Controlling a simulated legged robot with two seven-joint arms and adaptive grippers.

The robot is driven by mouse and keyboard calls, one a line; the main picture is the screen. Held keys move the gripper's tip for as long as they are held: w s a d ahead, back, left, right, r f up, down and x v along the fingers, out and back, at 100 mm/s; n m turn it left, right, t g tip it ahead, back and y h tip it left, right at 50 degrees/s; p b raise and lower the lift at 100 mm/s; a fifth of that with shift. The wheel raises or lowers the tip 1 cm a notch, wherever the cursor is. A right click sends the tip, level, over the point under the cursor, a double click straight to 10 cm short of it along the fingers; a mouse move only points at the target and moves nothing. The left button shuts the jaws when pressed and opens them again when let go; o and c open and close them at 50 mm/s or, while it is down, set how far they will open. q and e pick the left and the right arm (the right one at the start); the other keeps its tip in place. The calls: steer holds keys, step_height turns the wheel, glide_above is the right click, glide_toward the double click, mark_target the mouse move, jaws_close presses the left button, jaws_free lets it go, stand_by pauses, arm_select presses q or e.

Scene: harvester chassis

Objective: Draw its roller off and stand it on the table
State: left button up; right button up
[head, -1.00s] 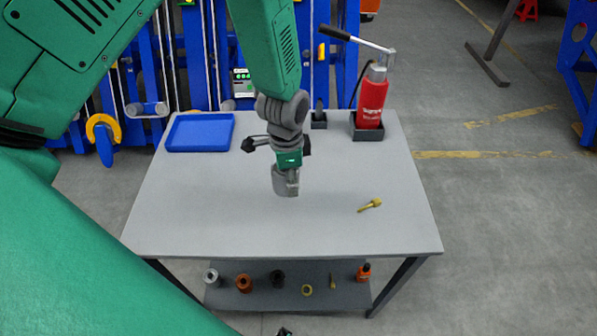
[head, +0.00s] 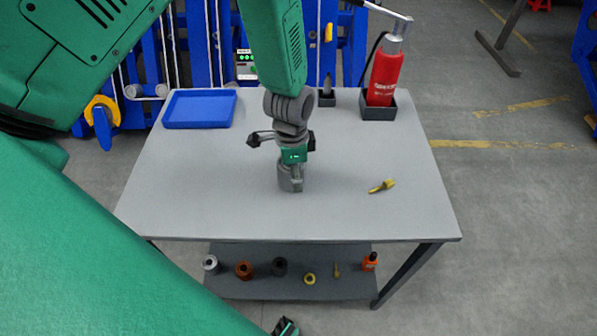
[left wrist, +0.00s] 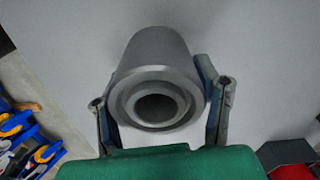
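My left gripper (head: 291,182) hangs over the middle of the grey table (head: 215,205), pointing down. It is shut on a grey hollow roller (head: 284,178). In the left wrist view the roller (left wrist: 155,58) lies between the two fingers (left wrist: 160,100), its ringed open end facing the camera and its far end toward the table. The roller looks close to upright. I cannot tell whether its lower end touches the tabletop. A small dark and green piece at the bottom edge may belong to my right arm; the right gripper is not clearly seen.
A yellow pin-like part (head: 382,186) lies right of the roller. A blue tray (head: 200,124), a dark holder (head: 327,98) and a red hand-pump cylinder (head: 384,75) stand at the back. The lower shelf (head: 230,286) bears several small parts. The tabletop around the gripper is clear.

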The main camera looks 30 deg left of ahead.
arm_select(q)
steer(key=shift+o, duration=1.1)
steer(key=shift+a+f, duration=0.15)
steer(key=shift+a, duration=0.1)
steer(key=shift+d, duration=0.25)
steer(key=r, duration=0.5)
steer(key=shift+d+r, duration=0.2)
steer(key=shift+r, duration=0.2)
step_height(320, 180, up, 6)
steer(key=shift+a, duration=0.4)
